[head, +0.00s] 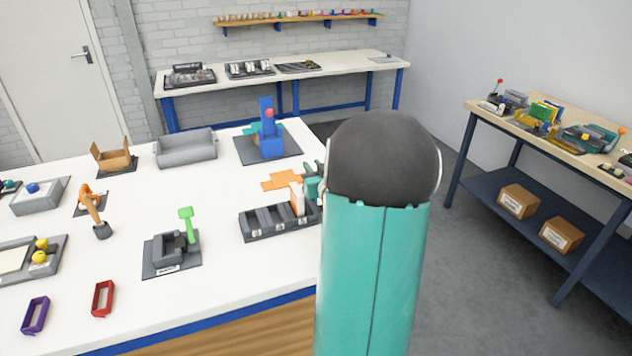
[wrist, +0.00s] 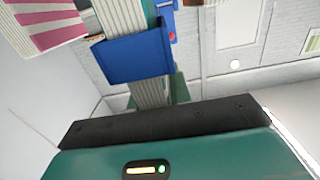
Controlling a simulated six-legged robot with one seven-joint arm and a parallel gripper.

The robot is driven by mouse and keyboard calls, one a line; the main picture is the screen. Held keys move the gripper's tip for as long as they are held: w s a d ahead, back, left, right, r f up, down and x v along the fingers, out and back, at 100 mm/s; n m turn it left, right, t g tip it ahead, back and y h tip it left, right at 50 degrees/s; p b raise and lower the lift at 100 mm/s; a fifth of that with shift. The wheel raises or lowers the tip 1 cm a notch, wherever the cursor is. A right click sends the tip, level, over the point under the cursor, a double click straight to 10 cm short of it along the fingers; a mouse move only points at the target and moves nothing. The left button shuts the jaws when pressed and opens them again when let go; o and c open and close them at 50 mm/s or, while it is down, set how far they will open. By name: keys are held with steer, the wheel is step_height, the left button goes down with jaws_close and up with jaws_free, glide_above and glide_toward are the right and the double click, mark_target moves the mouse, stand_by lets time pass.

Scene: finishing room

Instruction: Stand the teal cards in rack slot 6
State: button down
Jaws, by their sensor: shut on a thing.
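The grey card rack (head: 262,222) stands at the right end of the white table in the head view, with its labelled front facing me. Its left slots look empty. A white and orange piece (head: 297,199) stands in the rack towards its right. The teal cards (head: 314,189) show just right of that piece, at the rack's right end. My gripper (head: 313,174) is shut on them, mostly hidden behind my teal arm. I cannot tell whether the cards are inside a slot or above it. Slot 6 is not readable. The wrist view does not show the cards clearly.
An orange mat (head: 280,181) lies behind the rack. A blue stand (head: 267,141) is farther back, beside a grey bin (head: 186,148). A dark fixture with a green handle (head: 187,225) stands left of the rack. Red (head: 103,299) and purple (head: 36,316) frames lie in front.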

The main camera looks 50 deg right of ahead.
steer(key=d+f, duration=0.1)
steer(key=w+d+f, duration=0.1)
steer(key=f, duration=0.1)
steer(key=shift+d, duration=0.2)
steer(key=shift+w+d+f, duration=0.1)
steer(key=shift+f, duration=1.55)
steer(key=shift+f, duration=0.15)
steer(key=c, duration=1.3)
jaws_free()
steer(key=v, duration=1.2)
